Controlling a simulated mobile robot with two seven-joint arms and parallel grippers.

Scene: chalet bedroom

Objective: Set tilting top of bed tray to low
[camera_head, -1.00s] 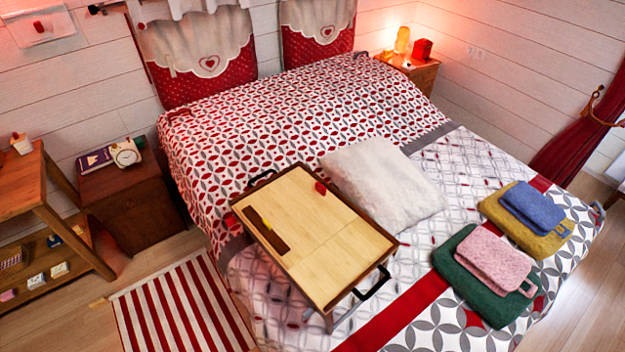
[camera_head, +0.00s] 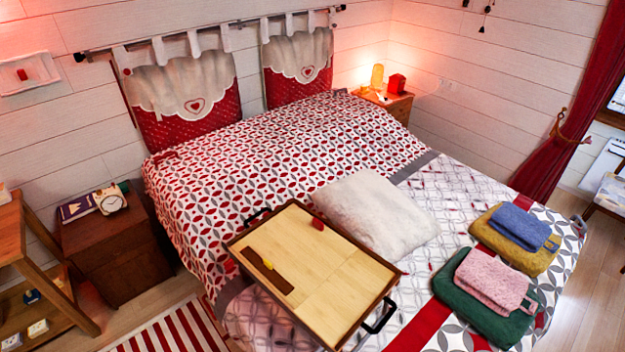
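The wooden bed tray (camera_head: 345,275) stands on the bed, with a dark frame and a pale top. The top looks flat, level with the frame, though its exact tilt is hard to tell. A black handle (camera_head: 380,316) shows at the near right end and another (camera_head: 257,217) at the far left end. Neither of my grippers is in view.
The bed (camera_head: 250,165) carries a white fluffy pillow (camera_head: 375,213) beside the tray and folded pink (camera_head: 490,280) and blue (camera_head: 520,226) textiles at right. A nightstand (camera_head: 115,250) and wooden shelf (camera_head: 40,265) stand at left. Floor shows beside the striped rug (camera_head: 180,330).

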